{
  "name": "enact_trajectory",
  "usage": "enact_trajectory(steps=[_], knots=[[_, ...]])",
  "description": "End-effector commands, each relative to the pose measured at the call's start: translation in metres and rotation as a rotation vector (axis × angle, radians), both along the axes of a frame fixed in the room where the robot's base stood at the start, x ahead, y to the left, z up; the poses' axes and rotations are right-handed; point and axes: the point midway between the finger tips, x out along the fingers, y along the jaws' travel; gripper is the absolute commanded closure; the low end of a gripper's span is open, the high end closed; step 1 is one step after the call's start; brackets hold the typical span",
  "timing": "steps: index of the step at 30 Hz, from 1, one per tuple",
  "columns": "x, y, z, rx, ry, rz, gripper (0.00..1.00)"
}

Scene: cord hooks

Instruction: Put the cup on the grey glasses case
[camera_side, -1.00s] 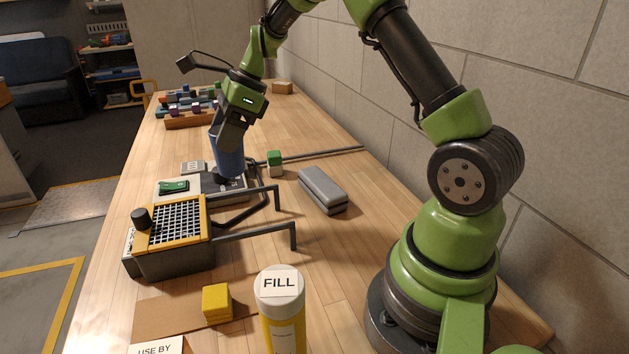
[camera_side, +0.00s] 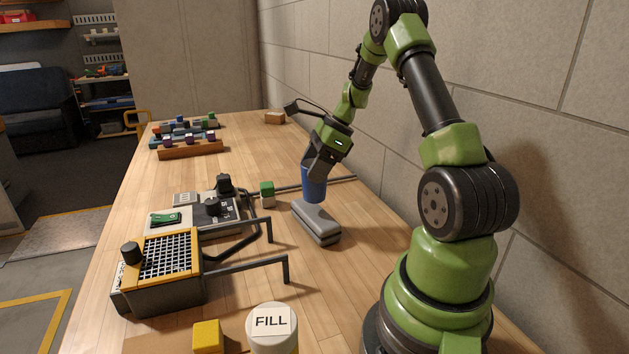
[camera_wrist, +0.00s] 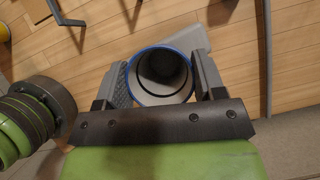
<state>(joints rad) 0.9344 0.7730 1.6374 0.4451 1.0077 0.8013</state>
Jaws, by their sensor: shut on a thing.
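The blue cup (camera_side: 313,186) is upright in my gripper (camera_side: 315,168), at the far end of the grey glasses case (camera_side: 316,224). My gripper is shut on the cup. In the wrist view the cup (camera_wrist: 161,73) shows from above, with its blue rim and dark inside between the two fingers of my gripper (camera_wrist: 160,80). A corner of the grey case (camera_wrist: 193,38) shows beyond the cup in that view. The case lies flat on the wooden table. Whether the cup's base touches the case or hangs just above it, I cannot tell.
A green-and-white block (camera_side: 266,193) stands left of the case. A dark rail (camera_side: 300,187) runs behind it. A machine with a yellow-framed grid (camera_side: 168,258) has bent bars (camera_side: 250,265) reaching towards the case. A FILL container (camera_side: 271,330) stands in front. The wall is close on the right.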

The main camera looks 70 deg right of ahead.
Motion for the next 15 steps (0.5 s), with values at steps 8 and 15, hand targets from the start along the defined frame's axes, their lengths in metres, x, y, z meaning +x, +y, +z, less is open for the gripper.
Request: enact_trajectory(steps=[8,15], knots=[[0.000,0.001,-0.032,0.002,0.002,-0.001,0.59],[0.000,0.000,-0.032,0.001,0.002,0.000,0.59]])
